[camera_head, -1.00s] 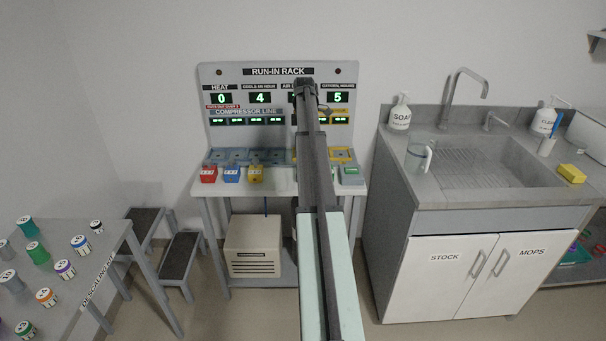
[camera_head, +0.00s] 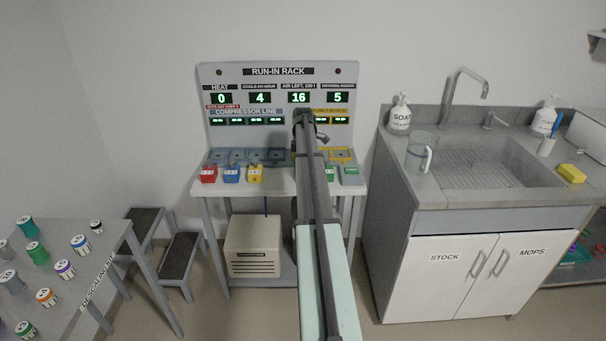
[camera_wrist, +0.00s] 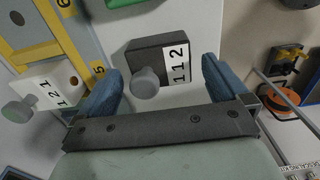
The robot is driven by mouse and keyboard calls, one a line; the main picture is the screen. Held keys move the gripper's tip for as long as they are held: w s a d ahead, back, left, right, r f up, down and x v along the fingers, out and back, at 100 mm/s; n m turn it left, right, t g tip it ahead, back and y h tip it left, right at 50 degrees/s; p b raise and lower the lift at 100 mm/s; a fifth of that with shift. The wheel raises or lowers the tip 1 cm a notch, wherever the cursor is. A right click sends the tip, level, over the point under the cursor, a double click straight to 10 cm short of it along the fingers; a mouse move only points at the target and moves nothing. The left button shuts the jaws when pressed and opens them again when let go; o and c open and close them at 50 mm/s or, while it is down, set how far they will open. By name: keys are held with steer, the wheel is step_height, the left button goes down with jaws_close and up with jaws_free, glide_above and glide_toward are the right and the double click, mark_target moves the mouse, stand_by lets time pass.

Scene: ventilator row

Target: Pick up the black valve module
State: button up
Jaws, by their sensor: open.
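In the wrist view a black valve module (camera_wrist: 165,58) with a round grey knob and a white label reading 112 stands on the pale rack shelf (camera_wrist: 110,25). My gripper (camera_wrist: 163,70) is open, with one blue finger on each side of the module's near end. The knob lies between the fingers, and neither finger clearly touches the module. In the head view my arm hides the black module and the gripper's fingers.
A white module (camera_wrist: 52,92) labelled 121 sits close left of my left finger, by a yellow frame (camera_wrist: 62,40). An orange reel (camera_wrist: 288,106) lies at right. On the rack are red (camera_head: 208,174), blue (camera_head: 231,174) and yellow (camera_head: 255,174) modules.

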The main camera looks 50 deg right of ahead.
step_height(320, 180, down, 2)
steer(key=shift+c, duration=0.2)
steer(key=c, duration=1.2)
